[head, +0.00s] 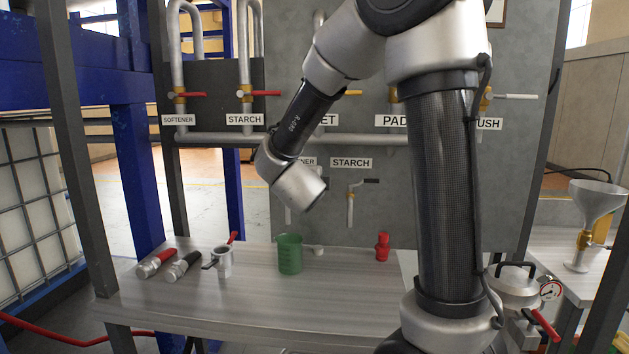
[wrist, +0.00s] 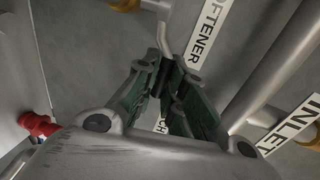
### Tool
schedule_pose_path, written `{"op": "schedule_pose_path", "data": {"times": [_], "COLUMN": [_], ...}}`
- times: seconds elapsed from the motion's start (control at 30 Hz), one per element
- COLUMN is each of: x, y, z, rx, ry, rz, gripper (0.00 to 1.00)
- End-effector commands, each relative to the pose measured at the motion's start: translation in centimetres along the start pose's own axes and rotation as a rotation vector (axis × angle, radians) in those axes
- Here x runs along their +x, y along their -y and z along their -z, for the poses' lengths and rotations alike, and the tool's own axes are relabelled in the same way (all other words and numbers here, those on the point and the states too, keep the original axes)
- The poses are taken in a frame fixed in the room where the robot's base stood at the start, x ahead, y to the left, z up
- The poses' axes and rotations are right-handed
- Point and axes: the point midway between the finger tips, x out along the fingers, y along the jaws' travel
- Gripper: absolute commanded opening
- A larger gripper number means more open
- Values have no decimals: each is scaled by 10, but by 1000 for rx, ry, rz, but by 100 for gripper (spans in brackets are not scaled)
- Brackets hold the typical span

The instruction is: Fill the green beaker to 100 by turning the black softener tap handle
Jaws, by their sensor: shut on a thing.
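The green beaker (head: 290,254) stands upright on the table, below the thin grey softener spout (head: 288,215), which shows just under my wrist. I see no stream above the beaker, and its contents and level cannot be made out. In the head view my wrist hides my gripper and the softener tap handle. In the wrist view my gripper (wrist: 178,100) has its green-padded fingers closed together at the lower end of the tap pipe (wrist: 164,35), beside the softener label (wrist: 208,35). The fingers cover most of the black handle between them.
A starch tap (head: 352,200) hangs to the right of my wrist. The front of the table is clear.

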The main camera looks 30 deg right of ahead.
Motion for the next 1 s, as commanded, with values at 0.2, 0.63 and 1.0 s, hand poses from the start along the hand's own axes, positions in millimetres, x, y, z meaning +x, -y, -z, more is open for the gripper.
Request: {"op": "schedule_pose_path", "data": {"times": [0.2, 0.63, 1.0], "x": [0, 0, -6], "y": [0, -1, -2], "z": [0, 0, -4], "rx": [0, 0, 21], "ry": [0, 0, -103], "rz": [-1, -2, 0], "gripper": [0, 0, 0]}}
